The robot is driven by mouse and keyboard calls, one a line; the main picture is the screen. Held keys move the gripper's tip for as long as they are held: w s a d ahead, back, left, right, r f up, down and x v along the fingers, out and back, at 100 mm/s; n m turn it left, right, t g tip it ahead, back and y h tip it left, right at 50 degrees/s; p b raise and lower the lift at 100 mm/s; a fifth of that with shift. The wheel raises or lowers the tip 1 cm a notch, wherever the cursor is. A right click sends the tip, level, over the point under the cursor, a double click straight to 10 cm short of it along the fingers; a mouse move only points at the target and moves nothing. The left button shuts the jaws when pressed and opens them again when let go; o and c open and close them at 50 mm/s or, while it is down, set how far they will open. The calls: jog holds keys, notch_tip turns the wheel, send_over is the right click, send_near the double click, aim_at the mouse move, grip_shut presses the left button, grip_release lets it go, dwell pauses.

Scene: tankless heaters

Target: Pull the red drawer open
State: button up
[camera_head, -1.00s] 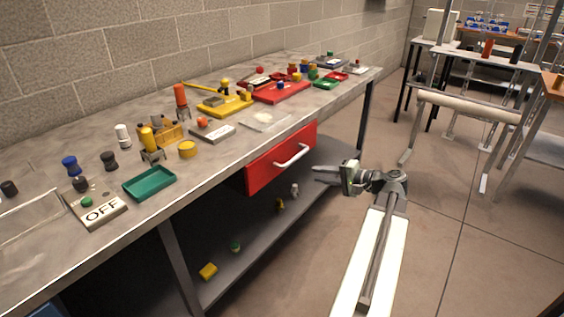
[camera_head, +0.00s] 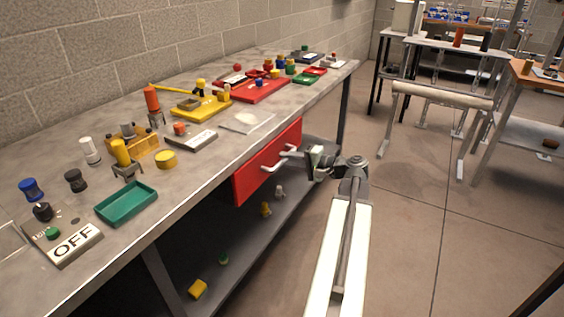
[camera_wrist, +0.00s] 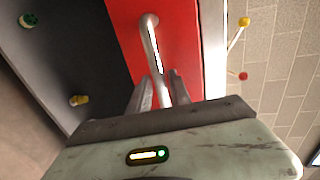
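The red drawer (camera_head: 250,178) hangs under the tabletop, its front about flush with the table edge, and looks shut. Its pale bar handle (camera_head: 270,166) is on the front. In the wrist view, the red front (camera_wrist: 186,40) fills the upper middle and the handle (camera_wrist: 152,45) runs down between my two fingers. My gripper (camera_head: 291,153) is at the handle's right end in the head view. In the wrist view, my gripper (camera_wrist: 160,88) has its fingers apart on either side of the handle; whether they touch it is unclear.
The workbench (camera_head: 208,160) carries a green tray (camera_head: 126,203), an OFF sign block (camera_head: 75,243) and several small parts. A lower shelf (camera_head: 240,240) holds a few small items.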

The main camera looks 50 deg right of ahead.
jog(key=shift+x, duration=0.9)
jog(key=shift+a, duration=0.1)
grip_shut()
dwell(0.7)
